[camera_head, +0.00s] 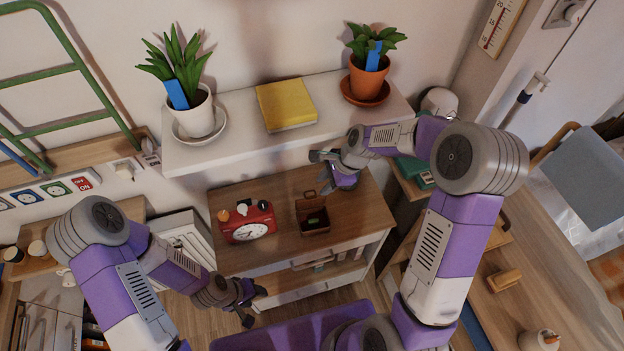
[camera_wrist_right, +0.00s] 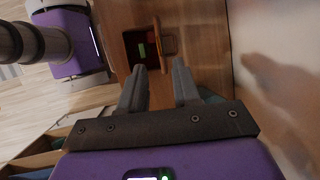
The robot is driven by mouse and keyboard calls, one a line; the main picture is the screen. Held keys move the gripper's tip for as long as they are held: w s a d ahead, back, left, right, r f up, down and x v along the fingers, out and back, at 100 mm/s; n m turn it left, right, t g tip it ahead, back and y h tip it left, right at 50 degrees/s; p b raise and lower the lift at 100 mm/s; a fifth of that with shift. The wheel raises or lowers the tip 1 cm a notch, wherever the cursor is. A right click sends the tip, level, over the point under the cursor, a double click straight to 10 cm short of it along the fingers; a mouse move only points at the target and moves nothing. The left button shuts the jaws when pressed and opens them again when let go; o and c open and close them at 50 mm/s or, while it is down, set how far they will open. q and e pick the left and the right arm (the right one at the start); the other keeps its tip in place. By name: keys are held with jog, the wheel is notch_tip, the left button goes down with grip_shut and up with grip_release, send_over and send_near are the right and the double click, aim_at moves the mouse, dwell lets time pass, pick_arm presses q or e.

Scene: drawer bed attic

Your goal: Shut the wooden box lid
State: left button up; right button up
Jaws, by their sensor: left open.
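The small wooden box (camera_head: 315,226) stands on the wooden top of the low cabinet, with its lid (camera_head: 309,201) raised at the back. A green item lies inside it. In the right wrist view the box (camera_wrist_right: 128,54) and its raised lid (camera_wrist_right: 164,46) are beyond the fingertips. My right gripper (camera_head: 321,170) is to the right of and behind the box, apart from the lid; its two fingers (camera_wrist_right: 160,70) are spread with nothing between them. My left gripper (camera_head: 255,305) is open and empty in front of the cabinet, low and left of the box.
A red clock (camera_head: 248,224) stands left of the box on the cabinet top (camera_head: 360,215). A white shelf (camera_head: 240,140) above the back carries two potted plants and a yellow book (camera_head: 286,104). The cabinet top in front and right of the box is clear.

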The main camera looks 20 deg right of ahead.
aim_at(310, 198)
jog(key=b+x, duration=0.1)
jog(key=x, duration=0.6)
jog(key=shift+s+f, duration=0.1)
jog(key=shift+f, duration=0.05)
grip_shut()
dwell(1.2)
